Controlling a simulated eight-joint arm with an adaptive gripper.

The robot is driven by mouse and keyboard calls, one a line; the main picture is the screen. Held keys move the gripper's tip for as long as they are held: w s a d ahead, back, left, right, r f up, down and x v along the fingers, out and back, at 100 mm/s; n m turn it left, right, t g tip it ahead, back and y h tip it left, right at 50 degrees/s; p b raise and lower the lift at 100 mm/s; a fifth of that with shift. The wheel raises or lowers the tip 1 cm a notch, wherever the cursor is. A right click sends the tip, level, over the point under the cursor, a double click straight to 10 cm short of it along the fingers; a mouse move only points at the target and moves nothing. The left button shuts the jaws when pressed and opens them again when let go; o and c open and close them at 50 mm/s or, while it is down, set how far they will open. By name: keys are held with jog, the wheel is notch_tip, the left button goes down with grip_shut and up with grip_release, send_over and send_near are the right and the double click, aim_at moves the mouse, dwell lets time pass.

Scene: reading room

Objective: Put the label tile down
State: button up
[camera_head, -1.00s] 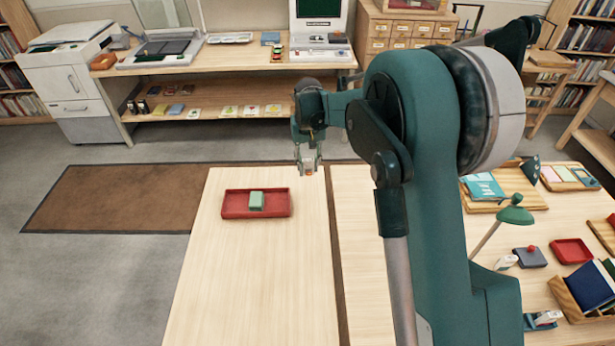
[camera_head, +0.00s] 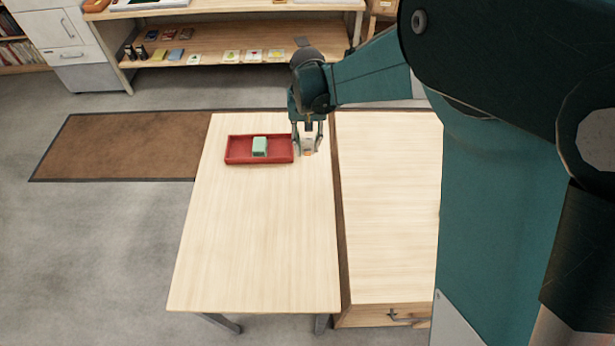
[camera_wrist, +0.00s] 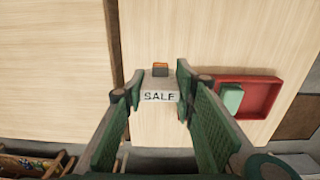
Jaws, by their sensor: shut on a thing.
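The label tile (camera_wrist: 159,96) is a pale piece marked "SALE", with a small grey and orange part at its far end in the wrist view. My gripper (camera_head: 308,149) is shut on it, a finger on each side. In the head view the tile (camera_head: 308,144) hangs between the fingers near the far right edge of the left light-wood table (camera_head: 255,230). A gap between tile and tabletop is hard to judge.
A red tray (camera_head: 236,155) holding a green block (camera_head: 260,146) lies just left of my gripper. A second wooden surface (camera_head: 388,220) with a drawer adjoins on the right, past a dark seam. Both tops are bare in front.

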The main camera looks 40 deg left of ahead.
jog(key=shift+s+d, duration=0.8)
jog(key=shift+s, duration=0.05)
jog(key=shift+f, duration=0.15)
jog(key=shift+f, duration=3.05)
jog(key=shift+f+b, duration=0.4)
jog(key=shift+f, duration=1.45)
jog(key=shift+f, duration=0.15)
jog(key=o, duration=0.9)
